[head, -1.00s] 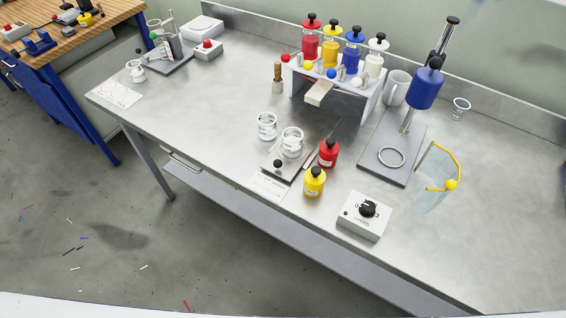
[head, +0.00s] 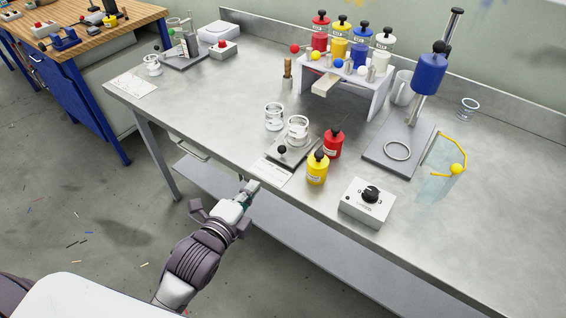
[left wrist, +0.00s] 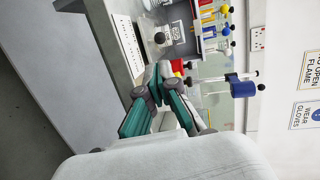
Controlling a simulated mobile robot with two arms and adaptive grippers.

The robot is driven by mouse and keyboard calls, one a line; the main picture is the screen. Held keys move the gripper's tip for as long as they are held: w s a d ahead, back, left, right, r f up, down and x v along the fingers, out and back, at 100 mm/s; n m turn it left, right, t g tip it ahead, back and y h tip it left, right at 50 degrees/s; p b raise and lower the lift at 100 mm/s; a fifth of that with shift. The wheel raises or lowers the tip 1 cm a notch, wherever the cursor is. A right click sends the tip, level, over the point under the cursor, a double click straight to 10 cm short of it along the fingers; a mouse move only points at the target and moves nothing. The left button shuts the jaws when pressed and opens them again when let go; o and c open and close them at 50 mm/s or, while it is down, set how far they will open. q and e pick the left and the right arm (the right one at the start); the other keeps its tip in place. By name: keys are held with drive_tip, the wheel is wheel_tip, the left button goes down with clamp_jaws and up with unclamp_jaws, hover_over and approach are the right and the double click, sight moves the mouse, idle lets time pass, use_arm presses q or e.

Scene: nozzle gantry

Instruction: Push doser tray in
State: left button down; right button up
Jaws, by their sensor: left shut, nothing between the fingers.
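The grey tray plate (head: 284,160) with a black ball knob (head: 282,150) lies near the front edge of the steel bench. A clear glass jar (head: 298,131) stands on it. The knob also shows in the left wrist view (left wrist: 160,38). The white dosing gantry (head: 376,92) stands behind, with red, yellow, blue and white bottles on top and a beige chute sticking out in front. My left gripper (head: 250,188) is shut and empty, just off the bench's front edge and apart from the knob. Its fingers also show in the left wrist view (left wrist: 158,82). My right gripper is out of view.
Another jar (head: 274,117) stands left of the tray. A red bottle (head: 333,143) and a yellow bottle (head: 317,168) stand close on its right. A printed card (head: 265,172) lies in front. A dial box (head: 367,203) and a blue-headed stand (head: 429,74) are farther right.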

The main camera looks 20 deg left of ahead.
sight(280, 152)
use_arm(q)
drive_tip(key=p+x, duration=0.1)
drive_tip(key=x, duration=1.3)
drive_tip(key=shift+a+p, duration=0.1)
drive_tip(key=shift+p, duration=0.3)
drive_tip(key=w+d+b, duration=0.1)
drive_tip(key=w, duration=0.3)
drive_tip(key=w+d+b, duration=0.2)
drive_tip(key=w, duration=0.2)
drive_tip(key=w+d+b, duration=0.1)
drive_tip(key=w, duration=0.2)
drive_tip(key=shift+w+d+f, duration=0.15)
drive_tip(key=shift+w+f, duration=0.1)
drive_tip(key=shift+w, duration=0.15)
drive_tip(key=shift+w+d+r+b, duration=0.1)
drive_tip(key=shift+w+b, duration=0.25)
drive_tip(key=shift+r, duration=0.45)
drive_tip(key=shift+r, duration=0.1)
